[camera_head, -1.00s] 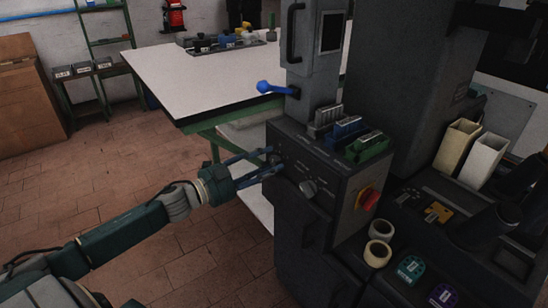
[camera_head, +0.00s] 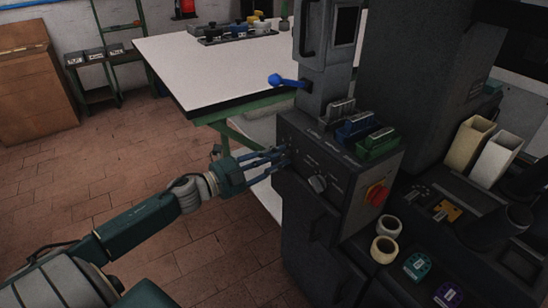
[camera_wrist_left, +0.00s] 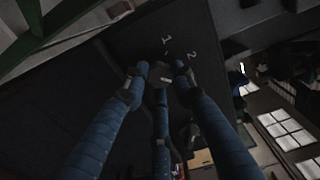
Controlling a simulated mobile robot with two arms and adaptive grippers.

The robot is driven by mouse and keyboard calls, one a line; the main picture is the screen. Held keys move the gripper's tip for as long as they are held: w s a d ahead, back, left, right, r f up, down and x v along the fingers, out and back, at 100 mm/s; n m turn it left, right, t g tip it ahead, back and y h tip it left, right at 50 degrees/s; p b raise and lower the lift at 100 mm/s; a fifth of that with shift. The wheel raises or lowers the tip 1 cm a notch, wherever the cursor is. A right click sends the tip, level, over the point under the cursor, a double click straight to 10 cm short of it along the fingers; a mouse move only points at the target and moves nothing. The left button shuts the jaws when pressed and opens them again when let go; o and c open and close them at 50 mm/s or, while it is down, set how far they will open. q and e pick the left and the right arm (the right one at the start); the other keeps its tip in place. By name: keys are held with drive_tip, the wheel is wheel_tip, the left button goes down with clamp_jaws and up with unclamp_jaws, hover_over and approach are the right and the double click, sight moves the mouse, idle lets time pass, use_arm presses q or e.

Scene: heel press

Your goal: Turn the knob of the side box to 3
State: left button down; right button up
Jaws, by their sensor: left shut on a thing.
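The side box (camera_head: 335,207) is a dark grey box on the machine, with small white markings on its front panel. My left gripper (camera_head: 284,157) reaches the left end of that panel, its blue fingers shut on a knob. In the left wrist view the fingers (camera_wrist_left: 160,75) close around the small dark knob (camera_wrist_left: 164,80), which has a light mark on it. The numbers 1 and 2 show just beyond it; a 3 cannot be made out. In the head view the fingers mostly hide this knob. A second, grey knob (camera_head: 317,184) sits to its right, untouched. My right gripper is not in view.
A red knob on a yellow plate (camera_head: 377,194) is on the box's right side. Coloured blocks (camera_head: 357,129) stand on top. A blue-handled lever (camera_head: 285,81) juts out above. A white table (camera_head: 190,62) stands behind; the floor at left is clear.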

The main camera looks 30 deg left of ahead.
use_arm(q)
drive_tip(key=shift+w+r, duration=0.15)
drive_tip(key=shift+r, duration=0.35)
drive_tip(key=c, duration=1.5)
unclamp_jaws()
drive_tip(key=shift+o, duration=0.5)
drive_tip(key=shift+d+f, duration=0.1)
drive_tip(key=shift+f, duration=0.15)
drive_tip(key=shift+s+f, duration=0.1)
drive_tip(key=shift+s, duration=0.25)
drive_tip(key=v, duration=1.1)
drive_tip(key=shift+s+a, duration=0.2)
drive_tip(key=shift+a, duration=0.15)
